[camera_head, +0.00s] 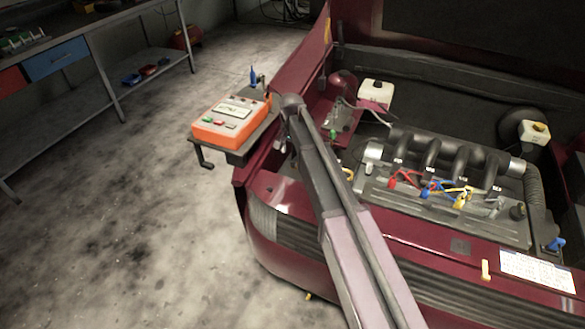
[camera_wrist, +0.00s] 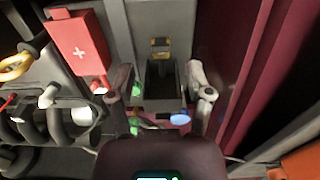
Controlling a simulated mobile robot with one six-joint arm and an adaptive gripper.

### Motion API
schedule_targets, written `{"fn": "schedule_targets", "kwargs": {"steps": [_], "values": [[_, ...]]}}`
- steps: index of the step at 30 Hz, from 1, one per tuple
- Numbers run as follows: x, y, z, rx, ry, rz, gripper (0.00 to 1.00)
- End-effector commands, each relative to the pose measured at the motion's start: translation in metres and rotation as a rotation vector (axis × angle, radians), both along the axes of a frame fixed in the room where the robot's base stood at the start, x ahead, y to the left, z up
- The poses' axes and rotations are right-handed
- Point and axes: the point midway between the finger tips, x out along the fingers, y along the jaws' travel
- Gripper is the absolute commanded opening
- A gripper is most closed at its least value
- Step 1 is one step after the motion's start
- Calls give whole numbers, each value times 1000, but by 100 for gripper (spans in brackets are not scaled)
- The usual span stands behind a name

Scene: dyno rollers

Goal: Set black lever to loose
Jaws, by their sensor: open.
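My gripper (camera_wrist: 161,82) is open and empty in the wrist view, its two fingers spread apart. Between and beyond the fingers is an open dark box-shaped bay (camera_wrist: 161,82) with a yellow part at its top. In the head view the end of my arm is over the left side of the car's engine bay, and the fingers cannot be made out. A black bent handle (camera_head: 205,158) hangs below the left end of the tray that carries an orange device. I cannot tell whether it is the black lever. No loose marking is readable.
The orange device (camera_head: 230,118) is just left of my arm. The engine (camera_head: 450,180) with coloured cables lies to the right. A red box with a white cross (camera_wrist: 80,45) is left of my fingers. A workbench (camera_head: 90,45) stands far left; the floor between is clear.

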Motion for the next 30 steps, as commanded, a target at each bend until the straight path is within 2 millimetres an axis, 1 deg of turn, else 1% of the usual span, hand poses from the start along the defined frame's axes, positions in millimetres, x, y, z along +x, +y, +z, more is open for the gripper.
{"fn": "schedule_targets", "kwargs": {"steps": [1, 18, 24, 30], "values": [[0, 0, -8, 0, 0, 0, 66], [0, -1, -50, 0, 0, -1, 66], [0, -1, -60, 0, 0, -2, 66], [0, -2, -65, 0, 0, -2, 66]]}}
